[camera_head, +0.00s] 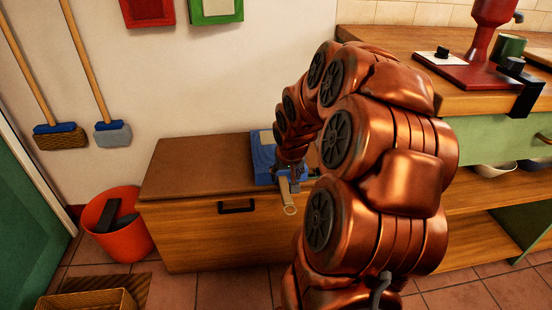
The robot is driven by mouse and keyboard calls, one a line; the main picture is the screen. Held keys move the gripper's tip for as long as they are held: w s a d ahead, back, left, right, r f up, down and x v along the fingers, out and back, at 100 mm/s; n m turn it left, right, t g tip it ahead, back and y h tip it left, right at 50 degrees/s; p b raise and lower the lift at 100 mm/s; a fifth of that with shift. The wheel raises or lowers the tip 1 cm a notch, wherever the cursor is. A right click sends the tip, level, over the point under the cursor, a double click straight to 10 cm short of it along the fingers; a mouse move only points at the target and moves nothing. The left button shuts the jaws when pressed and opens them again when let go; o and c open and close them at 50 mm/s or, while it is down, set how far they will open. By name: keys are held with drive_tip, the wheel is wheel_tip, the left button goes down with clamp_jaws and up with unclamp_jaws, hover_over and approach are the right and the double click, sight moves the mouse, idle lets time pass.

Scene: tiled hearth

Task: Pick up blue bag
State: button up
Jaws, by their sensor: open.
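A blue thing (263,158), likely the blue bag, sits on top of the wooden chest (190,160), near its right end. It has a paler patch on its upper side, and my arm hides its right part. My gripper (290,186) is open at the right front edge of the blue thing, above the chest's front edge. Whether it touches the blue thing cannot be told. A tan piece with a ring-shaped end (288,205) hangs just below the gripper over the chest's front; whether it belongs to the bag is unclear.
An orange bucket (130,238) with dark items stands left of the chest. A wicker basket (88,300) lies front left. A wooden counter (470,105) with a red machine (490,50) and open shelves stands right. The chest top's left part is clear.

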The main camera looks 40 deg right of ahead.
sight(284, 183)
drive_tip(key=b+x, duration=0.3)
drive_tip(key=x, duration=0.3)
drive_tip(key=shift+w+f, duration=0.25)
drive_tip(key=shift+f, duration=0.05)
drive_tip(key=shift+c, duration=0.4)
clamp_jaws()
